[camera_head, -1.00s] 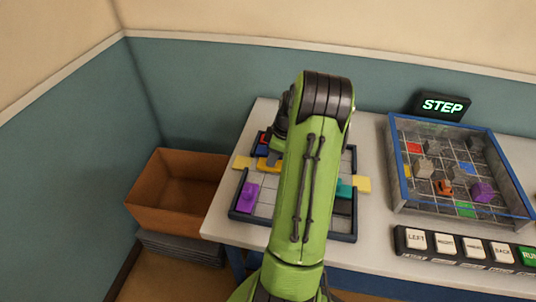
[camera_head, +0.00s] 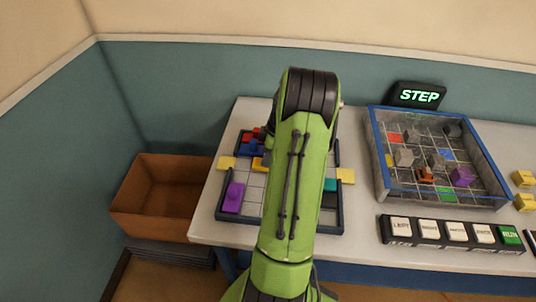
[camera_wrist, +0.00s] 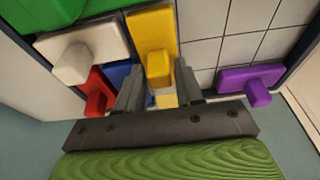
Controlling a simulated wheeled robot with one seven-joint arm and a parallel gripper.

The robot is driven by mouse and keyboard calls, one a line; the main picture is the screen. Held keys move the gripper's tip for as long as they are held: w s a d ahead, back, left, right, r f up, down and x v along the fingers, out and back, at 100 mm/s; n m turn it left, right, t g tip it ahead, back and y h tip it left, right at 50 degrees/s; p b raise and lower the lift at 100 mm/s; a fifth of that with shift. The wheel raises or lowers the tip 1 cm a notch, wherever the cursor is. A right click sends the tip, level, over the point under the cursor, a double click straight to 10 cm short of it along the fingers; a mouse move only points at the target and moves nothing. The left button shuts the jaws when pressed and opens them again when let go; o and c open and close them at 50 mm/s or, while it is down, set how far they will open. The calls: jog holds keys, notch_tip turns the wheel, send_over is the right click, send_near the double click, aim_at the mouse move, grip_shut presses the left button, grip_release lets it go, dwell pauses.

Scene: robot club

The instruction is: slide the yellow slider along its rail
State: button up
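The yellow slider (camera_wrist: 152,33) is a flat yellow block with a raised knob, seen in the wrist view. My gripper (camera_wrist: 160,78) reaches down to it, with one finger on each side of the knob. Narrow gaps seem to show between the fingers and the knob, so the gripper looks open around it. In the head view only a small part of the yellow slider (camera_head: 258,164) shows left of my green arm, in the gridded blue-rimmed tray (camera_head: 235,216). My arm hides the gripper and the tray's middle there.
A purple slider (camera_head: 233,196) lies front left in the tray. Red (camera_wrist: 98,92), blue (camera_wrist: 118,75) and white (camera_wrist: 85,50) sliders crowd the yellow one's left in the wrist view. Empty grid cells (camera_wrist: 220,40) lie to its right. A clear-walled box (camera_head: 440,165) stands right.

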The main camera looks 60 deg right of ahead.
notch_tip(320, 180, up, 7)
jog(key=p, duration=0.5)
jog(key=shift+r, duration=0.1)
